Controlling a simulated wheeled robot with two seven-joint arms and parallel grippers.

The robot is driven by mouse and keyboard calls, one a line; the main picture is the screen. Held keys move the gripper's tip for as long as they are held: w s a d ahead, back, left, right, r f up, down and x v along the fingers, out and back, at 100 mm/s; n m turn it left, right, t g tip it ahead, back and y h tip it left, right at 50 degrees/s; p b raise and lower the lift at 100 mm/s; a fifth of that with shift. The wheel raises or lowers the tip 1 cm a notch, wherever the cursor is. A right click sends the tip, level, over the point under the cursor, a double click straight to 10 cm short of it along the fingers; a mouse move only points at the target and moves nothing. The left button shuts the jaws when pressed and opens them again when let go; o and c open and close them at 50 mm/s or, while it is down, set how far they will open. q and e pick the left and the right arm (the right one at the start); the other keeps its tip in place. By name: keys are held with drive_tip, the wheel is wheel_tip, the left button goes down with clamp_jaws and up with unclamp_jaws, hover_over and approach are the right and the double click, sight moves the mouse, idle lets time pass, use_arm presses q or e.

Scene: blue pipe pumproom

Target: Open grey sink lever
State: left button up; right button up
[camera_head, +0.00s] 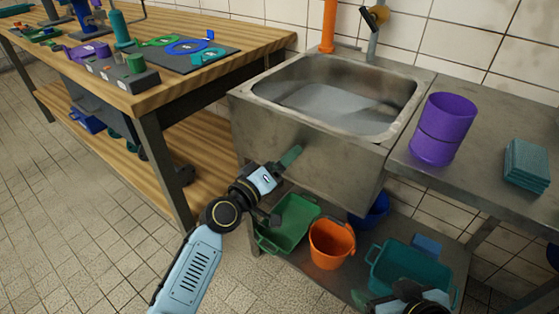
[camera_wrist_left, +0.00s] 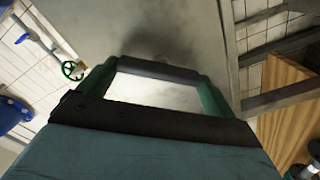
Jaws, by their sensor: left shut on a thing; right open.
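The grey sink (camera_head: 300,160) stands right of the bench. My left gripper (camera_head: 291,156) is low in front of the sink's front wall, well away from that handle. In the left wrist view its green fingers (camera_wrist_left: 158,70) stand apart, closed on a dark bar (camera_wrist_left: 155,68) that I cannot identify. My right gripper (camera_head: 400,296) is open at the lower right, over the lower shelf, partly cut off.
An orange pipe (camera_head: 329,25) rises left of the grey one. A purple bucket (camera_head: 442,128) and teal cloths (camera_head: 527,164) are on the right counter. Below are a green crate (camera_head: 290,222), an orange bucket (camera_head: 331,243) and a teal crate (camera_head: 415,270). A wooden bench (camera_head: 235,75) stands left.

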use_arm(q)
drive_tip(key=shift+n, duration=0.3)
use_arm(e)
drive_tip(key=shift+s+d+f, duration=0.1)
drive_tip(key=shift+s+f, duration=0.1)
use_arm(q)
drive_tip(key=o, duration=0.7)
drive_tip(key=p+v, duration=0.2)
drive_tip(key=v, duration=1.1)
drive_tip(key=shift+s, duration=0.2)
use_arm(e)
drive_tip(key=s+d+f+g+h, duration=0.1)
drive_tip(key=s+d+f+g, duration=0.1)
drive_tip(key=s, duration=0.4)
drive_tip(key=f+g, duration=0.1)
drive_tip(key=g, duration=0.1)
drive_tip(key=shift+s+d+g, duration=0.35)
drive_tip(key=shift+d+g, duration=0.05)
use_arm(q)
drive_tip(key=shift+a, duration=0.15)
use_arm(e)
drive_tip(key=shift+f, duration=0.1)
